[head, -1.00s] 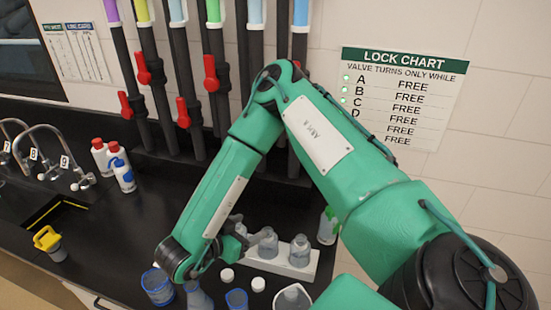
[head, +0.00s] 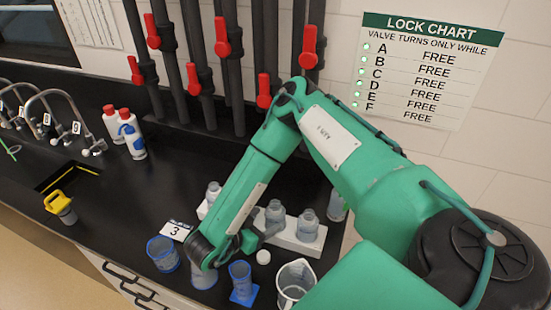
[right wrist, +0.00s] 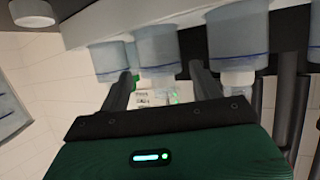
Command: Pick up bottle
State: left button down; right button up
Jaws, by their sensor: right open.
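Small clear bottles with bluish contents stand upright in a white rack (head: 295,242) on the black bench: a left one (head: 213,192), a middle one (head: 275,213) and a right one (head: 307,226). My right gripper (head: 257,238) is low at the rack's front, close to the middle bottle. In the right wrist view, which is upside down, its two dark fingers (right wrist: 162,88) are apart, with a bottle (right wrist: 157,50) lined up with the gap between them. Another bottle (right wrist: 237,40) is beside the right-hand finger. I cannot tell whether anything touches. My left gripper is not in view.
Blue-rimmed beakers (head: 163,254), a blue-based cylinder (head: 241,280) and a clear jug (head: 295,280) stand along the front. A white cap (head: 263,257) lies before the rack. A number card (head: 175,230) is left of my arm. Pipes with red valves (head: 222,37) rise behind.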

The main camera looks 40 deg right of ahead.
aim_at(279, 211)
jog(key=p+x, duration=0.2)
jog(key=x, duration=0.4)
jog(key=shift+d+f, duration=0.1)
jog(key=shift+d, duration=0.2)
jog(key=shift+d+f, duration=0.25)
jog(key=shift+d, duration=0.15)
jog(key=c, duration=0.8)
jog(key=shift+o, duration=0.2)
jog(key=shift+r, duration=0.45)
notch_tip(279, 211, up, 19)
jog(key=b, duration=0.3)
